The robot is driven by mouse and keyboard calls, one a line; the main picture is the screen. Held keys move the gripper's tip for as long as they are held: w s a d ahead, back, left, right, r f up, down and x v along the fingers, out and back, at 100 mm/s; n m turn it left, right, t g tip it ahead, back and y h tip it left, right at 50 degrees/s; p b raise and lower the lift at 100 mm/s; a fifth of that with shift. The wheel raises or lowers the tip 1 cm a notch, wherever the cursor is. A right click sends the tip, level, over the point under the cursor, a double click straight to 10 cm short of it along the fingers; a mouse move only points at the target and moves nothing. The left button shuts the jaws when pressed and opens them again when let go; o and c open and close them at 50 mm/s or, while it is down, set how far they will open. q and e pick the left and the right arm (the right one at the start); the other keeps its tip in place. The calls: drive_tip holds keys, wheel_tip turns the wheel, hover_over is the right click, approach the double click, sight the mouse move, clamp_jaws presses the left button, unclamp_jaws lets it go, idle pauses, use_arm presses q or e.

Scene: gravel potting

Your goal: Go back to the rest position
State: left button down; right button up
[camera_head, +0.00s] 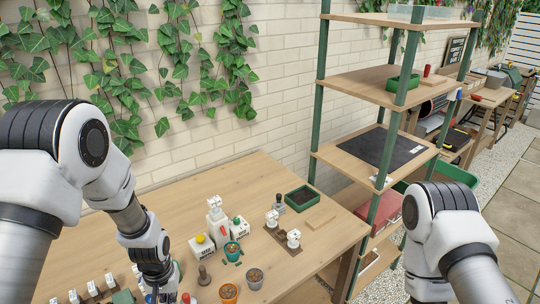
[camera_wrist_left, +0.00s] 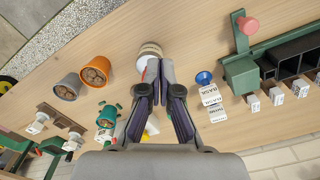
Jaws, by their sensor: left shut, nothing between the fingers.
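My left gripper (camera_head: 157,288) hangs over the wooden table at the lower left of the head view, pointing down. In the left wrist view its fingers (camera_wrist_left: 160,70) are together with nothing held. A pale round pot or jar (camera_wrist_left: 150,51) lies just beyond the fingertips, partly covered by them; I cannot tell whether they touch. My right arm (camera_head: 440,230) enters at the lower right of the head view; its gripper is out of frame.
An orange pot (camera_head: 229,293), a grey pot (camera_head: 255,278) and a teal pot (camera_head: 232,250) stand right of my left gripper. A green tray (camera_head: 301,199) sits farther back. A green-posted shelf (camera_head: 362,84) rises beyond the table. A green rack (camera_wrist_left: 242,75) shows in the wrist view.

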use_arm(q)
drive_tip(key=s+f+b, duration=0.1)
drive_tip(key=s+f, duration=0.1)
drive_tip(key=f, duration=0.1)
drive_tip(key=s+f+g+b, duration=0.1)
drive_tip(key=s+f, duration=0.1)
drive_tip(key=f, duration=0.2)
drive_tip(key=s+f+g+b, duration=0.1)
drive_tip(key=s+f, duration=0.2)
drive_tip(key=shift+a+f, duration=0.15)
drive_tip(key=shift+f, duration=0.05)
drive_tip(key=s+f+t+b, duration=0.1)
drive_tip(key=s+f, duration=0.3)
drive_tip(key=s, duration=0.4)
drive_tip(key=s+f+m+t+b, duration=0.1)
drive_tip(key=s+f+b, duration=0.3)
drive_tip(key=s, duration=0.5)
drive_tip(key=shift+a+f, duration=0.3)
drive_tip(key=shift+f, duration=0.5)
use_arm(e)
wheel_tip(320, 180, down, 8)
drive_tip(key=shift+s+f, duration=0.15)
drive_tip(key=shift+f, duration=0.1)
use_arm(q)
drive_tip(key=shift+w, duration=0.15)
